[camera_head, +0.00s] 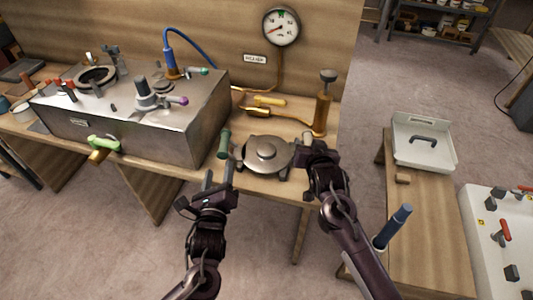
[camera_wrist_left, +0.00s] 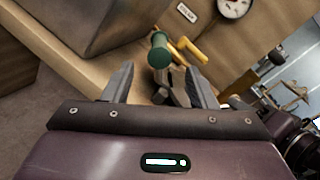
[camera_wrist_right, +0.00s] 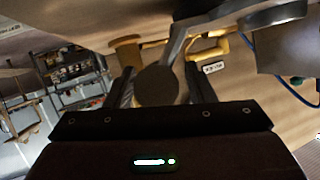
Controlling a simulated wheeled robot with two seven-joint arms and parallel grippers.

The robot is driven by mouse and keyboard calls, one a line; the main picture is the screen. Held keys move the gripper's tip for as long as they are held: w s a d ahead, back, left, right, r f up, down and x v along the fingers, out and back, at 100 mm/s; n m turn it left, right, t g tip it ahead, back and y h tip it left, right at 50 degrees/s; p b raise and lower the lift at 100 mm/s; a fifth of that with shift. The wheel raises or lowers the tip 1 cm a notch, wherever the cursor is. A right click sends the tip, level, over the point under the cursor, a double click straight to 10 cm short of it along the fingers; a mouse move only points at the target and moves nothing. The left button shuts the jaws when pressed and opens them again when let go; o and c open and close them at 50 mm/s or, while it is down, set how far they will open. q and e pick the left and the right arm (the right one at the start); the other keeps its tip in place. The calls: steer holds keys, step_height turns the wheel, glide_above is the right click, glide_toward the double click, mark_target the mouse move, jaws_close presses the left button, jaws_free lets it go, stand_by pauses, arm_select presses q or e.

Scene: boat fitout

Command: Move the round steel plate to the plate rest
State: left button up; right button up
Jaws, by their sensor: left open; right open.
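The round steel plate (camera_head: 268,152), with a raised knob in its middle, lies on the bench near its front edge. A green handle (camera_head: 224,143) stands at its left side; a pale handle (camera_head: 307,137) shows at its right. My left gripper (camera_head: 219,178) is open in front of the green handle, whose end (camera_wrist_left: 160,50) shows beyond the fingers in the left wrist view. My right gripper (camera_head: 313,158) is open at the plate's right side. In the right wrist view a dark round handle end (camera_wrist_right: 157,86) sits between its fingers. I cannot tell which thing is the plate rest.
A steel box (camera_head: 145,112) with several fittings fills the bench's left. A white tray (camera_head: 424,141) stands on a low wooden bench (camera_head: 428,215) at right, with a small block in front.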

steer(key=shift+s, duration=0.1)
steer(key=shift+s+r, duration=0.15)
steer(key=shift+s, duration=0.15)
arm_select(q)
steer(key=shift+s, duration=0.65)
arm_select(e)
steer(key=v, duration=1.1)
